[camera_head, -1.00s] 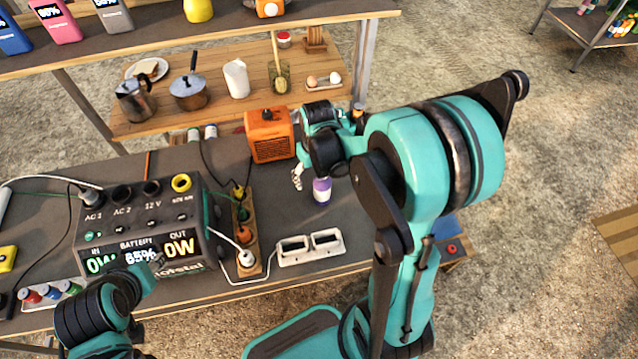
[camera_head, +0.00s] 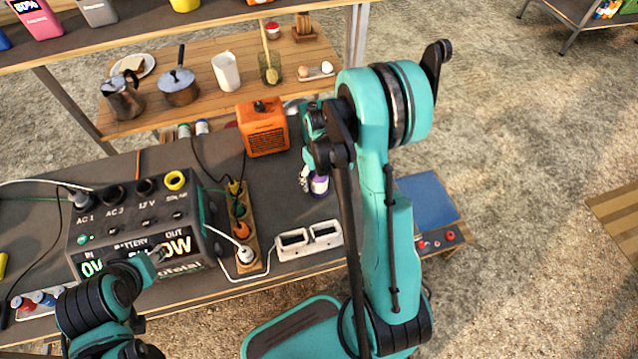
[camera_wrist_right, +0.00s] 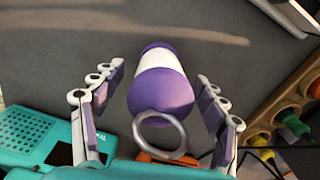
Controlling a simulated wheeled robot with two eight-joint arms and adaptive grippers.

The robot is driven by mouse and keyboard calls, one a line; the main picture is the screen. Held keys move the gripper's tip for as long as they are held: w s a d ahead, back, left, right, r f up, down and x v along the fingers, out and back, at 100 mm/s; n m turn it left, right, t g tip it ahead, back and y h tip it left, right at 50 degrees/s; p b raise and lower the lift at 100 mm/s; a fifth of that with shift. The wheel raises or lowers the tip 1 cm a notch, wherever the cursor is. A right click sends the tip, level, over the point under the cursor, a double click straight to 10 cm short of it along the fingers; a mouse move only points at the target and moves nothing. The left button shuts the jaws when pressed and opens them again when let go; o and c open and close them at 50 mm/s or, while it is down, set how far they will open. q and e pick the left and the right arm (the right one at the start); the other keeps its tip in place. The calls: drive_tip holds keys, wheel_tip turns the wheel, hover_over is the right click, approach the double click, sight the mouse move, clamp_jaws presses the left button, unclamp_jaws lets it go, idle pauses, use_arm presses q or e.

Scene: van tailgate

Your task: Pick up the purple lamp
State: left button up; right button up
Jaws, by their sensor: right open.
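The purple lamp (camera_head: 319,185) is a small purple and white cylinder on the dark tabletop, partly hidden by my right arm in the head view. In the right wrist view the lamp (camera_wrist_right: 161,85) shows a purple end with a metal ring. My right gripper (camera_head: 312,182) is at the lamp. In the wrist view its open fingers (camera_wrist_right: 160,110) stand on either side of the lamp, with gaps on both sides. My left gripper (camera_head: 158,255) is in front of the power station at lower left; its fingers are too small to read.
An orange box (camera_head: 263,128) stands behind the lamp. A wooden power strip (camera_head: 243,228) and a white double holder (camera_head: 308,241) are to its left and front. The power station (camera_head: 135,228) is further left. A blue-topped box (camera_head: 428,203) is right of my right arm.

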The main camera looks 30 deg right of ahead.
drive_tip(key=shift+c, duration=0.4)
drive_tip(key=c, duration=1.4)
drive_tip(key=shift+o, duration=0.2)
drive_tip(key=shift+r, duration=0.1)
